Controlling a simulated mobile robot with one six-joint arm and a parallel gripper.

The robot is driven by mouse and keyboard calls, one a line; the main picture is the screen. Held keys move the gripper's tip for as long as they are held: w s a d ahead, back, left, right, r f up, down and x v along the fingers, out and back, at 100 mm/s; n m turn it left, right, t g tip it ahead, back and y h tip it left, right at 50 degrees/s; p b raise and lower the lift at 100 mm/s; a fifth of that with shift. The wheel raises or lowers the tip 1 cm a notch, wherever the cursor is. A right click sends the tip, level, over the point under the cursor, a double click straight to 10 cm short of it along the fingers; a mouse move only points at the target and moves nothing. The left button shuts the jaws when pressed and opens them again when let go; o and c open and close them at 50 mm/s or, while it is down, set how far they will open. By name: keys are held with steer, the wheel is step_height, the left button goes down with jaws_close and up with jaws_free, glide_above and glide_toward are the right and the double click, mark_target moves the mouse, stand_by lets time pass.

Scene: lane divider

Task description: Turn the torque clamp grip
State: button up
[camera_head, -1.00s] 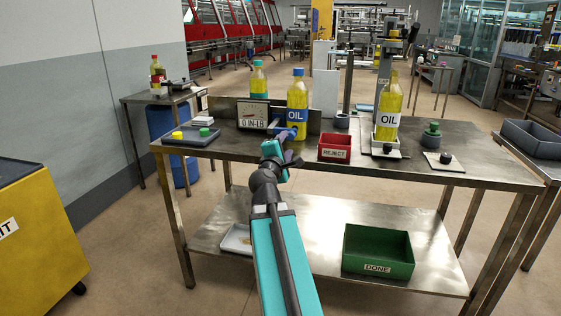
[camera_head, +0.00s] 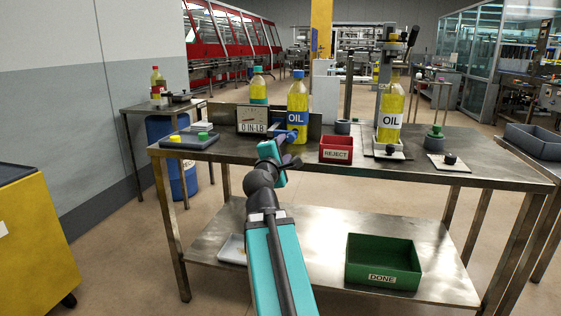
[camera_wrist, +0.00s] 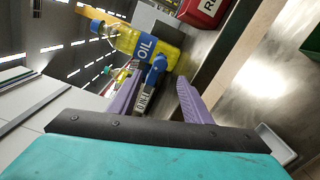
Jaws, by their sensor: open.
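The torque gauge (camera_head: 252,120), reading 0 IN-LB, stands left of the bottle. My gripper (camera_head: 290,160) is in front of and slightly below the grip. In the wrist view its purple fingers (camera_wrist: 160,84) are spread and empty. Whether either finger touches the grip cannot be told.
A red REJECT bin (camera_head: 336,149) sits right of the bottle, close to my gripper. A second oil bottle (camera_head: 390,115) stands in the capping stand. A tray with caps (camera_head: 188,141) lies at left. A green DONE bin (camera_head: 383,262) is on the lower shelf.

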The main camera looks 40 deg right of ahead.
steer(key=b+v, duration=0.3)
steer(key=b, duration=0.2)
steer(key=shift+s+a+f+b, duration=0.1)
steer(key=shift+s+a+b, duration=0.05)
steer(key=shift+a+b, duration=0.15)
stand_by(0.4)
